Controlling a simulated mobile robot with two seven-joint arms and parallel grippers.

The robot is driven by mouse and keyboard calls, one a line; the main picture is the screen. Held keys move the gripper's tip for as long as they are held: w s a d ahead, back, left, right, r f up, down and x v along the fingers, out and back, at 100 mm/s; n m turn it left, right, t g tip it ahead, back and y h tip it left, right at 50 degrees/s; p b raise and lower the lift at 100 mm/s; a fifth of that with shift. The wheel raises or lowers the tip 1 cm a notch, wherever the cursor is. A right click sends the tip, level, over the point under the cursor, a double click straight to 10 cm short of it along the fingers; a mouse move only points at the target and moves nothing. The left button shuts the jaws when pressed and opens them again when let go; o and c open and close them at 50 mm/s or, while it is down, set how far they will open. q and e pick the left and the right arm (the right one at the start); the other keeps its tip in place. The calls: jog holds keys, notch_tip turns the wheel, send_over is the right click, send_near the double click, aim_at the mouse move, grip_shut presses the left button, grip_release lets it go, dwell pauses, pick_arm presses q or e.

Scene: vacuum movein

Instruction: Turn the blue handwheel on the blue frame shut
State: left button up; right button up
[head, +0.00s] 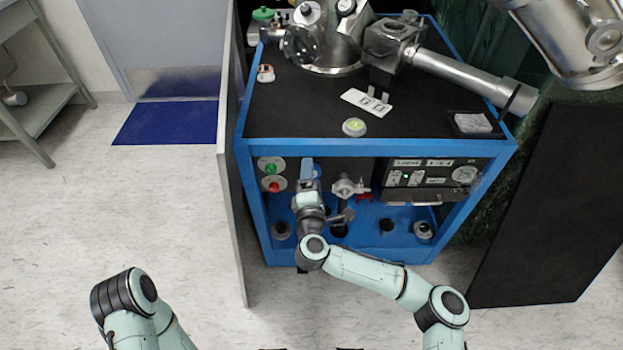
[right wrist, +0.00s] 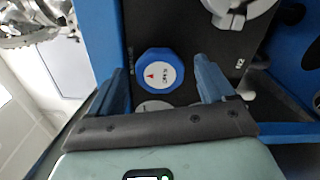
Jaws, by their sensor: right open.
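The blue handwheel (right wrist: 160,75) shows in the right wrist view, with a white face and a small red arrow, on a dark panel. The blue frame (head: 257,215) stands in the middle of the head view. My right gripper (right wrist: 161,66) is open; its two blue fingers stand apart on either side of the handwheel in the picture. I cannot tell whether they touch it or how far off it is. In the head view my right gripper (head: 310,172) is at the frame's front panel and hides the handwheel. My left gripper is out of view; only my left arm shows at lower left.
Green and red buttons (head: 272,176) sit left of my right gripper. A metal valve (head: 346,187) and a control box (head: 430,177) are to its right. A grey panel (head: 231,190) flanks the frame's left side. Metal vacuum parts stand on top. The floor at left is clear.

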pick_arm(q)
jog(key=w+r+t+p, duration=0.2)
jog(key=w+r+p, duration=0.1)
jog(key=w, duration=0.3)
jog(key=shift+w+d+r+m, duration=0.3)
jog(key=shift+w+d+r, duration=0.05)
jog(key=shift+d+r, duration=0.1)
pick_arm(e)
jog(key=s, duration=1.3)
jog(key=shift+s, duration=0.2)
